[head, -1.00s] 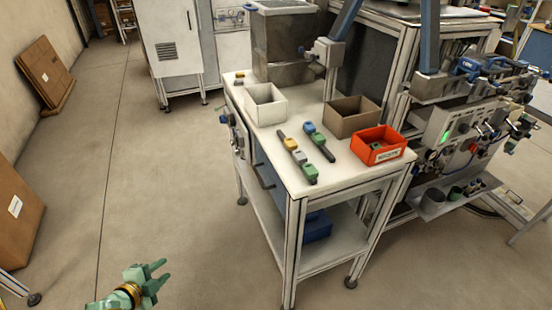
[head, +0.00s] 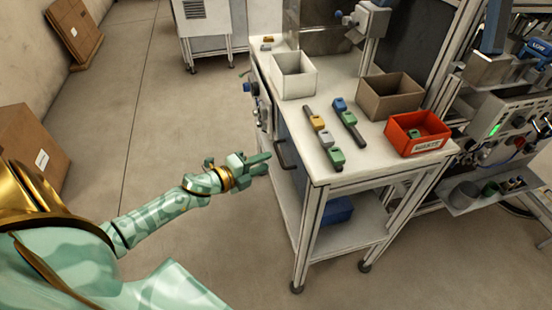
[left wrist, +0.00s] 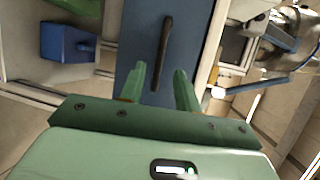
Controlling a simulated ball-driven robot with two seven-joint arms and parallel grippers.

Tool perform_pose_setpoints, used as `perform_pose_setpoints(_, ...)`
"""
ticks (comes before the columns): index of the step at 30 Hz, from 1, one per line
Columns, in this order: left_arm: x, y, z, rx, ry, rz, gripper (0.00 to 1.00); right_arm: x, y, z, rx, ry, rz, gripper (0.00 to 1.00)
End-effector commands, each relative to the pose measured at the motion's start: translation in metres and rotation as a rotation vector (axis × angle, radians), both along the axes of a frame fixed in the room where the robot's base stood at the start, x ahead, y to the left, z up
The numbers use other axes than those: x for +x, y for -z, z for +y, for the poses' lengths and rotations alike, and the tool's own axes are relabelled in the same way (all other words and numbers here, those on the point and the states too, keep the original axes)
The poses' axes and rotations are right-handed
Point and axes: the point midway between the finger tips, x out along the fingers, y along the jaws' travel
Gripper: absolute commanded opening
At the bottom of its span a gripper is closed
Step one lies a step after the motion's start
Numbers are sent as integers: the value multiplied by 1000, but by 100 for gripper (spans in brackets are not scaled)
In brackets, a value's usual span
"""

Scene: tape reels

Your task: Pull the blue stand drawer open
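The blue stand drawer (head: 297,176) is in the left side of the white stand, and its front looks flush with the frame. Its dark bar handle (head: 281,153) faces my left gripper (head: 262,163), which is just left of it. In the left wrist view the blue drawer front (left wrist: 188,45) fills the middle and the handle (left wrist: 163,50) runs lengthwise. My left gripper (left wrist: 160,75) is open, its two fingers apart, with the handle's near end between them in the picture. I cannot tell whether they touch it. My right gripper is not in view.
On the stand top (head: 330,90) are a white bin (head: 293,78), a brown bin (head: 388,98), a red bin (head: 416,133) and two dark strips with coloured blocks. A blue box (head: 338,211) sits on the lower shelf.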

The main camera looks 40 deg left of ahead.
Motion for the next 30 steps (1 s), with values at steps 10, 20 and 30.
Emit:
perform_pose_setpoints(10,46,10,-14,-2,-1,0,33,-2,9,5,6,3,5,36)
perform_pose_setpoints(20,48,10,-15,-2,-1,0,27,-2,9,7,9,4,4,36)
perform_pose_setpoints(30,47,10,-14,0,-1,1,0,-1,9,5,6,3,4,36)
